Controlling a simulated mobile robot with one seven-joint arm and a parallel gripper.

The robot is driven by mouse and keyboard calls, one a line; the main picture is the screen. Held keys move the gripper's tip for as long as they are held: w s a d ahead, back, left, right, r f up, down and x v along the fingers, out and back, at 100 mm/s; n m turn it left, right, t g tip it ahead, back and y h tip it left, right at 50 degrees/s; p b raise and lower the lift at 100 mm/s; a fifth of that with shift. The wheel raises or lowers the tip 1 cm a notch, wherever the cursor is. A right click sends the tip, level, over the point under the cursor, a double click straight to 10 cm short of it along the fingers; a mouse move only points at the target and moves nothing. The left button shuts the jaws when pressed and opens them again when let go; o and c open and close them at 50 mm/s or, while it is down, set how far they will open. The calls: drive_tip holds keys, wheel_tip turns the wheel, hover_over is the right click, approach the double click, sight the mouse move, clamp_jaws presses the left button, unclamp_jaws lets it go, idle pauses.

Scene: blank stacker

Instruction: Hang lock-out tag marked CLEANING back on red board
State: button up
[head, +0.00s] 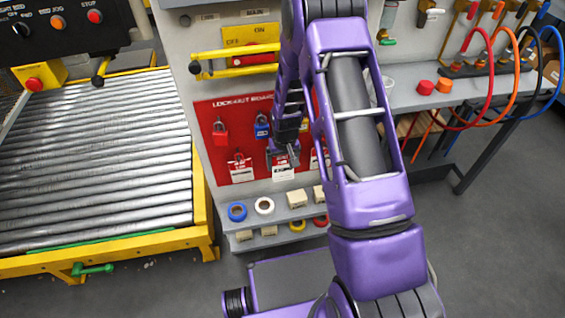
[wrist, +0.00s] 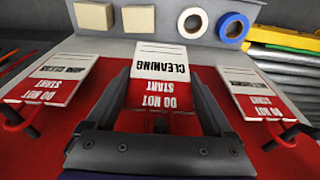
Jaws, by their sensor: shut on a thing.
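The white and red tag marked CLEANING (wrist: 160,68) is between the fingers of my gripper (wrist: 160,88) in the wrist view, its lettering upside down there. My gripper is shut on it. In the head view my gripper (head: 285,155) is at the lower part of the red board (head: 208,140), and the tag's white end (head: 283,173) shows below it. The tag lies close in front of the board, between two other tags. My fingers and arm hide its top, so I cannot tell whether it is on a hook.
A tag (wrist: 58,75) hangs at left and another (wrist: 255,92) at right in the wrist view, near my fingers. Red (head: 220,132) and blue (head: 262,126) padlocks hang above. Tape rolls (head: 237,212) and pale blocks (head: 297,198) sit on the shelf below.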

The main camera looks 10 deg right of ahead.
drive_tip(key=o, duration=1.1)
drive_tip(key=s+r, duration=0.1)
drive_tip(key=r, duration=0.4)
drive_tip(key=s+r+p, duration=0.1)
drive_tip(key=r, duration=0.5)
drive_tip(key=s+r+p, duration=0.1)
drive_tip(key=r, duration=0.5)
drive_tip(key=shift+s+r, duration=0.1)
drive_tip(key=shift+s, duration=0.05)
